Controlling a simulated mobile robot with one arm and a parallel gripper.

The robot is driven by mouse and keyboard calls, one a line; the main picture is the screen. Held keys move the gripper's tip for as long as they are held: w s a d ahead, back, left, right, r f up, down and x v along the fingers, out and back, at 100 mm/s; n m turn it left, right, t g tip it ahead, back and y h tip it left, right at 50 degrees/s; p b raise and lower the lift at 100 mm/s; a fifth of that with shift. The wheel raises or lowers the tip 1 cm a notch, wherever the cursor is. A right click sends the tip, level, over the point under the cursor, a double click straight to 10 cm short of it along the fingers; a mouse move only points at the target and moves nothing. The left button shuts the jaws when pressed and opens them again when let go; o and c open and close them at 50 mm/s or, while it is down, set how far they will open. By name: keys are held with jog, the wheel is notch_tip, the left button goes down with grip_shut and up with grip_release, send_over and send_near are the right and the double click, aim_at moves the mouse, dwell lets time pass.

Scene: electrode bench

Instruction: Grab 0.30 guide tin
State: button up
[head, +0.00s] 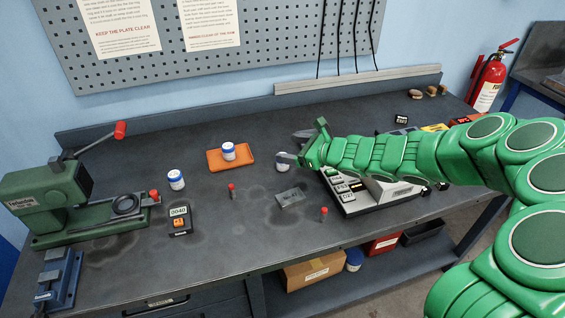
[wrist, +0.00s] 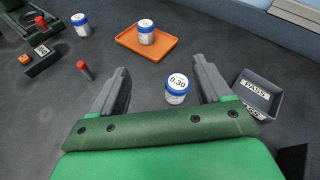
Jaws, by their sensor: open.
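The 0.30 guide tin (wrist: 177,89) is a small white tin with a blue rim and a lid reading 0.30. In the wrist view it stands upright on the bench, ahead of my gripper (wrist: 164,84) and between the lines of its two open fingers, closer to the right one. It appears apart from both fingers. In the head view the tin (head: 282,162) is partly covered by my gripper (head: 300,149) at the bench's middle.
A similar tin (wrist: 146,32) stands on an orange tray (wrist: 126,41), and another tin (wrist: 80,25) stands left of it. A PASS bin (wrist: 261,88) lies close right of my gripper. A green press (head: 50,205) stands at the bench's left. Small red-topped pieces stand in front.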

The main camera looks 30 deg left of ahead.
jog(key=w+f+m, duration=0.1)
jog(key=f, duration=0.1)
jog(key=w+f+m, duration=0.1)
jog(key=f, duration=0.2)
jog(key=w+f+m+t+h, duration=0.1)
jog(key=f, duration=0.1)
jog(key=shift+a+f, duration=0.15)
jog(key=shift+x, duration=3.35)
jog(key=shift+w+a+f, duration=0.1)
jog(key=shift+w+a, duration=0.05)
jog(key=shift+a, duration=0.25)
jog(key=c, duration=1.1)
